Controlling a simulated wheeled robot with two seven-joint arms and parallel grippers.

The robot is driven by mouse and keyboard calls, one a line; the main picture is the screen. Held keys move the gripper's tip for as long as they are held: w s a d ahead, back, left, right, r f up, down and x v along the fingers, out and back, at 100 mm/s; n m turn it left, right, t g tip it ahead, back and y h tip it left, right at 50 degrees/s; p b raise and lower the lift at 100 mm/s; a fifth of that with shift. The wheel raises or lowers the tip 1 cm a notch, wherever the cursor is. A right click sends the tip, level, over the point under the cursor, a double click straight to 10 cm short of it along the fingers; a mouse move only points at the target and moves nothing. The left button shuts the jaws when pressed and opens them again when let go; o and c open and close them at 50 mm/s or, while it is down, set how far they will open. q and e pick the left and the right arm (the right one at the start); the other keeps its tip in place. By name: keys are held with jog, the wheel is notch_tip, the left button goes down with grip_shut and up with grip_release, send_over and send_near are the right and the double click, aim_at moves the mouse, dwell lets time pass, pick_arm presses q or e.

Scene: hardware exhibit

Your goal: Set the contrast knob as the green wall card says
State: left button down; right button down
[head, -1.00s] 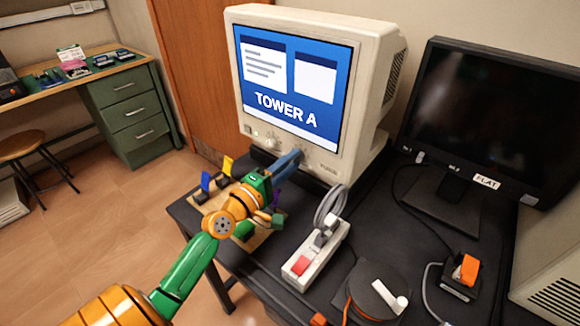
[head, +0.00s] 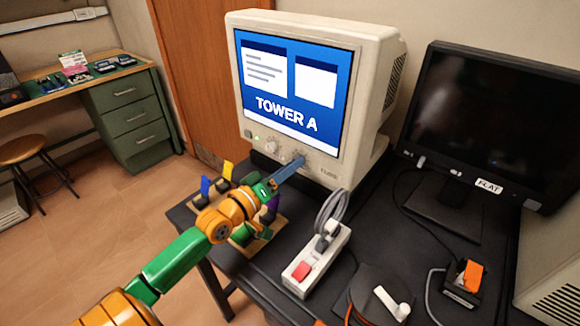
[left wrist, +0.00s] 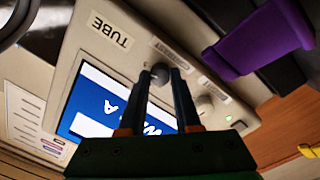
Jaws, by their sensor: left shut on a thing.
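The cream tube monitor (head: 300,14) stands on the black table, its blue screen reading "TOWER A". Below the screen are two small knobs, a left one (head: 271,144) and a right one, with a green light at the left. My left gripper (head: 297,163) reaches the right knob, and its blue fingers partly cover it. In the left wrist view the fingers are shut on that knob (left wrist: 160,72), on the TUBE-label side; the other knob (left wrist: 205,104) is free. I cannot make out a green wall card. My right gripper is out of view.
A power strip (head: 316,262) with a red switch, a cable reel (head: 372,296) and a dark flat monitor (head: 490,120) are on the table's right. A wooden board with coloured clips (head: 228,170) lies under my left forearm. A green-drawer desk (head: 130,115) stands far left.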

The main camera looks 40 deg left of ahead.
pick_arm(q)
jog(key=shift+m, duration=0.5)
dwell(0.3)
jog(key=c, duration=0.6)
grip_release()
jog(key=s, duration=0.7)
jog(key=shift+a, duration=0.45)
jog(key=shift+f, duration=0.1)
